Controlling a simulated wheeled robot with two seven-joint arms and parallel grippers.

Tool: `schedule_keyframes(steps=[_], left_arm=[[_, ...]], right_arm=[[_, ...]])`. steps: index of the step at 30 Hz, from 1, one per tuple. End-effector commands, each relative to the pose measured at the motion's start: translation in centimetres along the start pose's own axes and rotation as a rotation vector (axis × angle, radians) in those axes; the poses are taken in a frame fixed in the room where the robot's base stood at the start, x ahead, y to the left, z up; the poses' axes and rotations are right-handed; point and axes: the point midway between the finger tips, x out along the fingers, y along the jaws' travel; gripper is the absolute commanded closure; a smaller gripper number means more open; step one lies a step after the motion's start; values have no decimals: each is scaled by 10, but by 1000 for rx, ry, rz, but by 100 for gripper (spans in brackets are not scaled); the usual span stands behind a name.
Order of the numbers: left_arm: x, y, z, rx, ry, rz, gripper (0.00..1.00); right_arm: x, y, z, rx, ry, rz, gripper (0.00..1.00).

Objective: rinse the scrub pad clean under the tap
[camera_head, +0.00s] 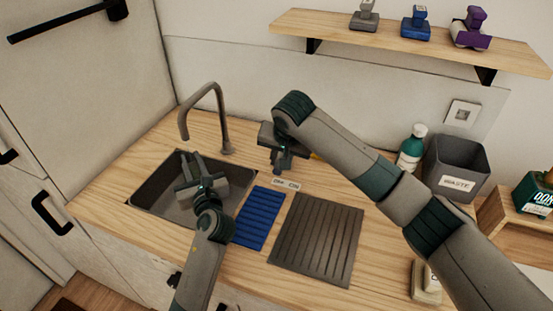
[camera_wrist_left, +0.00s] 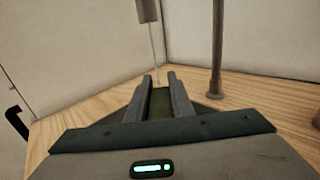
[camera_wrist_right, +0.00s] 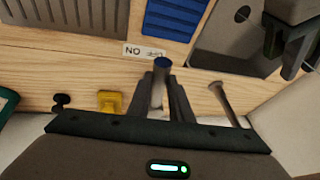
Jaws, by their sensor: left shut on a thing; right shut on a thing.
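My left gripper (camera_head: 190,163) is over the sink (camera_head: 150,203), under the tap (camera_head: 222,125). In the left wrist view its fingers (camera_wrist_left: 158,85) are shut on the scrub pad (camera_wrist_left: 160,105), a dark green strip mostly hidden between them. A thin pale stream of water (camera_wrist_left: 154,55) falls from the spout (camera_wrist_left: 147,10) to the fingertips. My right gripper (camera_head: 277,165) is shut on a grey, blue-capped tap lever (camera_wrist_right: 160,75), behind the OFF/ON label (camera_head: 286,185). In the head view the pad is hidden.
A blue ribbed mat (camera_head: 258,215) and a grey ribbed drainboard (camera_head: 317,240) lie right of the sink. A green bottle (camera_head: 411,150) and a WASTE bin (camera_head: 456,165) stand further right. A yellow thing (camera_wrist_right: 110,102) is near the right gripper.

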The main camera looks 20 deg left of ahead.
Motion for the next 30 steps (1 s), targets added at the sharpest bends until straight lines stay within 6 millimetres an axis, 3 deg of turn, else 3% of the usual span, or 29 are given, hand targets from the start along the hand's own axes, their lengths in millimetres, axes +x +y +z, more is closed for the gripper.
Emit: schedule_keyframes(steps=[12,13,15,30], left_arm=[[0,0,0,0,0,0,100],[0,0,0,0,0,0,100],[0,0,0,0,0,0,100],[0,0,0,0,-1,0,100]], right_arm=[[-1,5,-1,-49,-9,-21,100],[-1,5,-1,-49,-9,-21,79],[-1,5,-1,-49,-9,-21,62],[-9,5,-1,-48,-9,-21,62]])
